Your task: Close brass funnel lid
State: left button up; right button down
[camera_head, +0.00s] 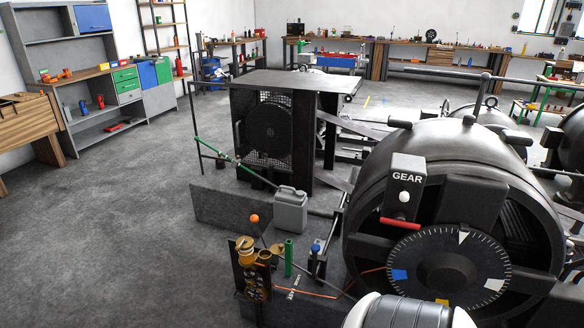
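Small brass parts stand at the lower centre of the head view, on a dark stand. A brass funnel-like piece (245,250) is at the left, with another brass cup-like piece (264,257) close beside it on the right. They are too small to tell which part is the lid or how far it is open. Neither of my grippers is in view. A rounded white and grey part at the bottom edge may be mine, but I cannot tell.
A large black drum machine with a GEAR box (407,182) and dial (448,268) fills the right. An orange-knobbed lever (254,219), a green tube (288,257) and a grey jerrycan (290,210) stand near the brass parts. Open floor (110,230) lies left.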

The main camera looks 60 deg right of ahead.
aim_at(277, 249)
jog(key=z, duration=1.6)
